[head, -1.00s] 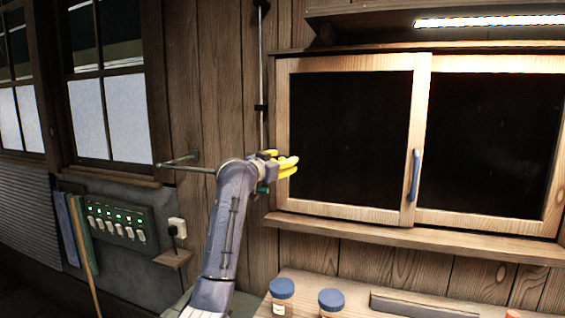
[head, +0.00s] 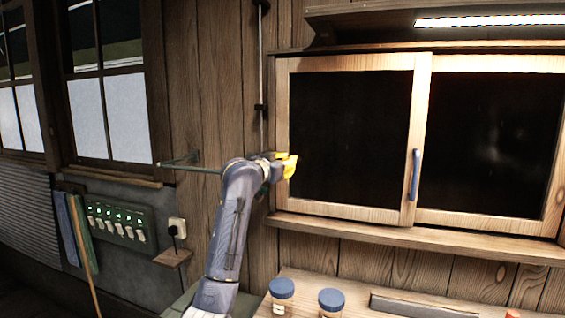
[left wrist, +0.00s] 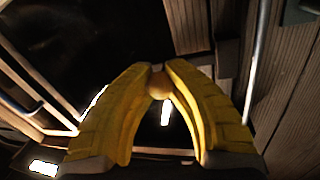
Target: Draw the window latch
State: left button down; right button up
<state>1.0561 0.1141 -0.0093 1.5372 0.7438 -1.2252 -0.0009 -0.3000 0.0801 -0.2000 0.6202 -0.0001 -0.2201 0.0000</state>
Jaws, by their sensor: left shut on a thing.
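My left gripper (head: 289,165) has yellow fingers and is at the left edge of the pale wooden sliding window (head: 283,190). In the left wrist view its fingers (left wrist: 160,78) are closed around a small round tan latch knob (left wrist: 159,86), gripped at the tips. The head view hides this knob behind the fingers. A thin vertical metal rod (head: 262,60) runs down the wall just left of the window frame, and it also shows at the right in the left wrist view (left wrist: 258,60). My right gripper is not in view.
A blue handle (head: 414,175) is on the window's middle stile. A thin bar (head: 190,168) sticks out left of my arm. A switch panel (head: 122,219) is on the left wall. Two blue-lidded jars (head: 282,291) (head: 331,299) stand on the bench below.

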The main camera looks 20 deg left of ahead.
pick_arm(q)
jog(key=shift+s+d+r, duration=0.1)
jog(key=shift+d+r, duration=0.1)
jog(key=shift+d, duration=1.05)
jog(key=c, duration=1.1)
grip_release()
jog(key=shift+f, duration=0.1)
jog(key=v, duration=1.2)
